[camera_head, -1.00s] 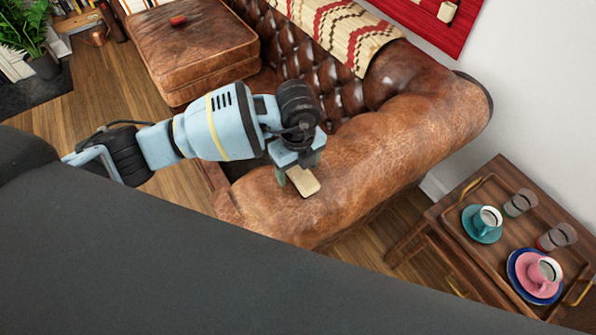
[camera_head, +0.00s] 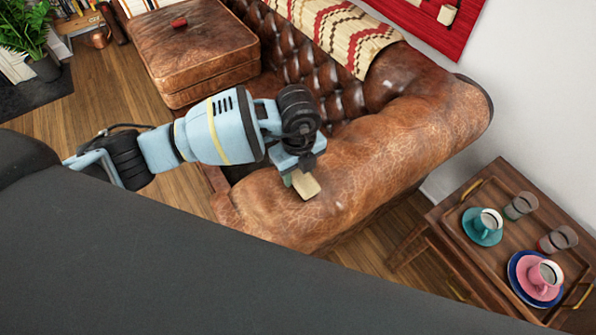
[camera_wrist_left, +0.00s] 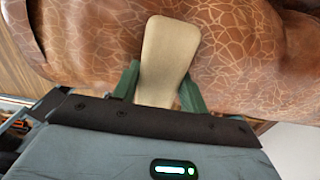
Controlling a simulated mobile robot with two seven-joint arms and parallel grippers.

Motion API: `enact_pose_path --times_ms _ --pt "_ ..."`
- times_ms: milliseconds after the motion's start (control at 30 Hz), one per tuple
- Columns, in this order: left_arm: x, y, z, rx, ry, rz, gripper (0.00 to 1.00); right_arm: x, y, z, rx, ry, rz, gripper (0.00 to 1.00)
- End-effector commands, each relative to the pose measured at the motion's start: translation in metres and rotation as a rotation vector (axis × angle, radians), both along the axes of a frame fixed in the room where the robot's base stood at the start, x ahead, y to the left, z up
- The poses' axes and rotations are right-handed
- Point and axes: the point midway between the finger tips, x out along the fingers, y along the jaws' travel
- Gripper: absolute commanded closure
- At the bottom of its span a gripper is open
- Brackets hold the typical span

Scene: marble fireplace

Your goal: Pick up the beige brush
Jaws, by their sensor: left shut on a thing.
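The beige brush (camera_head: 306,185) is at the rounded leather arm of the brown sofa. It also shows in the left wrist view (camera_wrist_left: 168,50) as a flat beige piece, wider at the far end and narrower toward the gripper. My left gripper (camera_wrist_left: 160,92) is shut on the brush, with one green finger on each side of it. In the head view my left gripper (camera_head: 299,176) points down over the sofa arm. I cannot tell whether the brush still touches the leather. My right gripper is not in view.
The brown leather sofa (camera_head: 400,130) lies under the gripper, with a patterned throw (camera_head: 330,30) on its back. A wooden side table (camera_head: 440,225) at the right bears cups, saucers and glasses. A leather ottoman (camera_head: 195,50) stands at the upper left.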

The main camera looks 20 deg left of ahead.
Motion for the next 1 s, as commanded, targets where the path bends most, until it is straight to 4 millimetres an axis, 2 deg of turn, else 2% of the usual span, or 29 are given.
enact_pose_path --times_ms 167,367,800,1000 --pt "0.001 0.000 0.012 0.000 -0.002 -0.001 0.85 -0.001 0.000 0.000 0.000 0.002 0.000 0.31" --pt "-0.002 0.002 0.037 0.000 -0.001 -0.001 0.85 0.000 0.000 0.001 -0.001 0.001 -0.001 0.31" --pt "-0.086 0.068 0.044 0.002 0.001 -0.001 0.85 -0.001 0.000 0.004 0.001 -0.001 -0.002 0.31" --pt "-0.113 0.088 0.047 0.002 0.002 0.000 0.85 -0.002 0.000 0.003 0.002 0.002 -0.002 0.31"
